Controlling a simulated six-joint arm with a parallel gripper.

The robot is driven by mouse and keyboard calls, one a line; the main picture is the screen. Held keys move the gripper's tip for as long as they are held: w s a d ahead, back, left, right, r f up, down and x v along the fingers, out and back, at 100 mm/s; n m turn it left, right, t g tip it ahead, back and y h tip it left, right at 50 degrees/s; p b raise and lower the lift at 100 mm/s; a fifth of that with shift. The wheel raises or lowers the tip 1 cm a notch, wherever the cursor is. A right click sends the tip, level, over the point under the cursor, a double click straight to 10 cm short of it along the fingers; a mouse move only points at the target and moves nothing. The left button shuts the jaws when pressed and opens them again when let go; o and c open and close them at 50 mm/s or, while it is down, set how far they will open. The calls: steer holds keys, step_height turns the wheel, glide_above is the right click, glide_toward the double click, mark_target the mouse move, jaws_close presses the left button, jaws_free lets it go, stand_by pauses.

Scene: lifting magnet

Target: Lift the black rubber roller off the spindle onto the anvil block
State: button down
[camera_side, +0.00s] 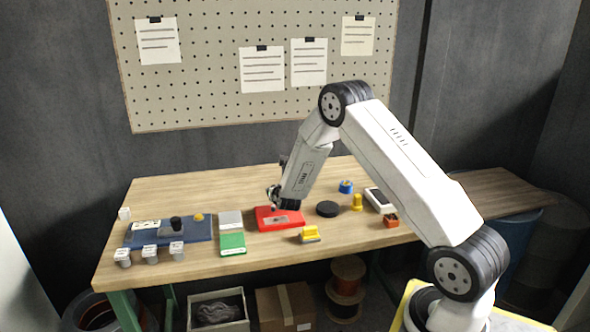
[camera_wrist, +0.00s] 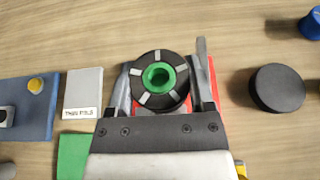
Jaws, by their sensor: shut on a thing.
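My gripper (camera_side: 285,206) is low over a red plate (camera_side: 265,225). In the wrist view my gripper (camera_wrist: 161,82) is shut on a round black disc (camera_wrist: 143,99) with pale radial marks and a green centre, which looks like the lifting magnet. The red plate shows behind it. A small black cylinder (camera_side: 176,222), perhaps the rubber roller, stands on a grey base on the blue board (camera_side: 139,237) at the left, well apart from my gripper. Which parts are the spindle and the anvil block I cannot tell for sure.
A grey and green pad (camera_side: 232,243) lies between board and red plate. Yellow knob (camera_side: 198,217) sits on the board; grey cups (camera_side: 150,254) stand before it. A black puck (camera_side: 327,209), yellow pieces (camera_side: 310,235) and a blue piece (camera_side: 346,187) are right of the pad.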

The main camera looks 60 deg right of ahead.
steer(key=s+a+r, duration=0.4)
steer(key=s+r, duration=0.2)
steer(key=s, duration=0.3)
steer(key=shift+s+a, duration=0.25)
steer(key=shift+s, duration=0.15)
steer(key=shift+d, duration=0.1)
stand_by(0.3)
steer(key=s+d+m+g+h, duration=0.3)
steer(key=s+d+m+g, duration=0.5)
steer(key=s+m+g, duration=0.4)
steer(key=m+g, duration=0.1)
steer(key=g, duration=0.2)
steer(key=shift+s+d+r+m, duration=0.2)
steer(key=shift+s+m, duration=0.1)
steer(key=shift+s, duration=0.1)
